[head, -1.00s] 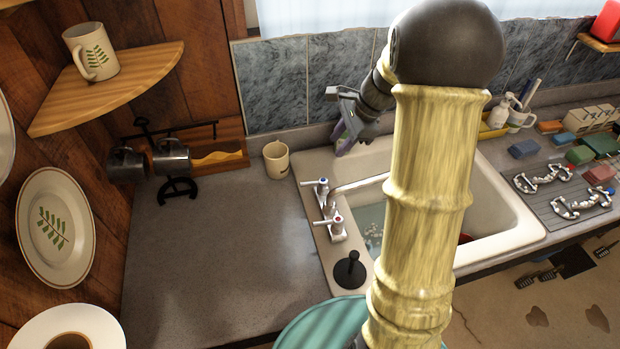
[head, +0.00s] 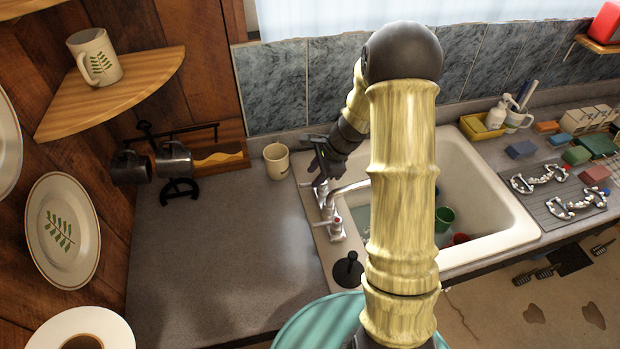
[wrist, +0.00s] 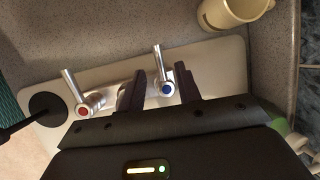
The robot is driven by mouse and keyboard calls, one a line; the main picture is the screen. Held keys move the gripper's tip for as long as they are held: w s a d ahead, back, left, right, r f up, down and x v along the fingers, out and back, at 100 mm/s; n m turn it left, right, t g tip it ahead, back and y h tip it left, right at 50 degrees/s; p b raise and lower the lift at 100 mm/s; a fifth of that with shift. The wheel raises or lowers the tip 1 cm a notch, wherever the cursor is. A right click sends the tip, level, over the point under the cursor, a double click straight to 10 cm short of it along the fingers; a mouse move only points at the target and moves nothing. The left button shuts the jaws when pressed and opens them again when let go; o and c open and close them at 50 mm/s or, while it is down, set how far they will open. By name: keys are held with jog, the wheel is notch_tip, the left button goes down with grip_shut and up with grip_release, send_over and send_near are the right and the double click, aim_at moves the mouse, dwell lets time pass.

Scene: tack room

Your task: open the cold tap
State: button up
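The cold tap, with a blue dot and a chrome lever, stands at the sink's left rim in the head view (head: 321,189); it is partly covered by my gripper there. In the wrist view the cold tap (wrist: 160,66) shows clearly, its lever pointing up the picture. My gripper (wrist: 160,76) is open, with one dark finger on each side of the cold tap. I cannot tell whether either finger touches it. The gripper also shows in the head view (head: 319,162). The hot tap (wrist: 72,88), with a red dot, is left of the fingers.
The curved spout (head: 350,187) reaches over the sink basin (head: 490,215), which holds a green cup (head: 444,218). A cream mug (head: 277,160) stands close behind the taps. The left counter (head: 215,245) is clear.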

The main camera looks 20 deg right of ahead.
aim_at(308, 184)
jog(key=shift+x, duration=2)
grip_shut()
